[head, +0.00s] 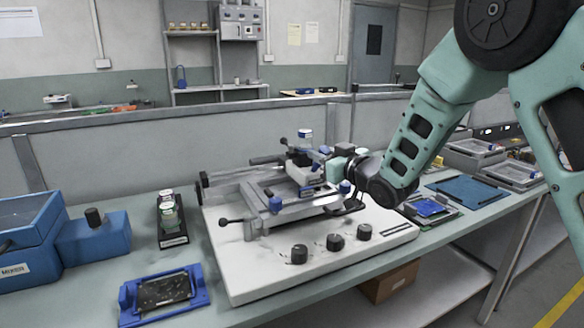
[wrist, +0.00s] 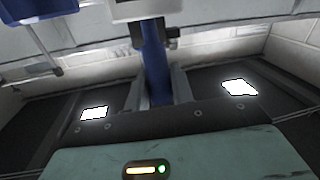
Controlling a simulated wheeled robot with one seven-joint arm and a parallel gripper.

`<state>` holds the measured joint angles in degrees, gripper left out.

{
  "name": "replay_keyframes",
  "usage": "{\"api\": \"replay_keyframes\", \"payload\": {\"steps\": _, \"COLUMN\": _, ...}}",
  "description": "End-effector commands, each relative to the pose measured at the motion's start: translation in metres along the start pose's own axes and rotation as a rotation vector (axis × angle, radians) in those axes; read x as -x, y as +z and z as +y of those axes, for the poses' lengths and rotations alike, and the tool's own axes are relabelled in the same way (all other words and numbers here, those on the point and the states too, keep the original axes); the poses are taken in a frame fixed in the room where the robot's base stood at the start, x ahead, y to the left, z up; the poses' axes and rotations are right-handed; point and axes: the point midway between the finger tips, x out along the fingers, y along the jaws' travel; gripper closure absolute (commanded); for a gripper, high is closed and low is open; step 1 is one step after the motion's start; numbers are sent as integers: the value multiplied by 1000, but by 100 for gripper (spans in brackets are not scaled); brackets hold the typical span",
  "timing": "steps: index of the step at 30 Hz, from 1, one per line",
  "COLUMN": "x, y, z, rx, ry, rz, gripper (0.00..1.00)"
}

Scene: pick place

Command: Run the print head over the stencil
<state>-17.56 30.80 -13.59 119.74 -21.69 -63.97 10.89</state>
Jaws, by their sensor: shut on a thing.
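The stencil printer stands on a white base plate (head: 250,262) with a grey metal frame (head: 240,190) on top. The print head (head: 304,160), grey with blue parts, sits across this frame, towards its right side. My gripper (head: 332,168) is at the right of the print head, partly hidden by my wrist. In the wrist view, my gripper (wrist: 157,88) is shut on an upright blue handle (wrist: 154,58), seen between the dark fingers. The stencil surface is mostly hidden under the print head and frame; I cannot make it out clearly.
Black knobs (head: 299,254) line the base's front. At left are a blue machine (head: 92,236), a rack of jars (head: 172,220) and a blue holder with a dark board (head: 164,290). At right, a blue board (head: 430,207) and a blue mat (head: 468,190) lie near my arm.

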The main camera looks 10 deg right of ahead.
Motion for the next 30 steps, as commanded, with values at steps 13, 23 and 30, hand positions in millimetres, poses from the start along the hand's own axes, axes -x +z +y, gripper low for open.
{"api": "replay_keyframes", "payload": {"steps": 13, "x": 16, "y": 11, "z": 100, "rx": 0, "ry": 4, "rz": 0, "gripper": 100}}
{"api": "replay_keyframes", "payload": {"steps": 23, "x": 20, "y": 13, "z": 125, "rx": 0, "ry": 1, "rz": 2, "gripper": 100}}
{"api": "replay_keyframes", "payload": {"steps": 30, "x": 21, "y": 13, "z": 129, "rx": 0, "ry": 4, "rz": 2, "gripper": 100}}
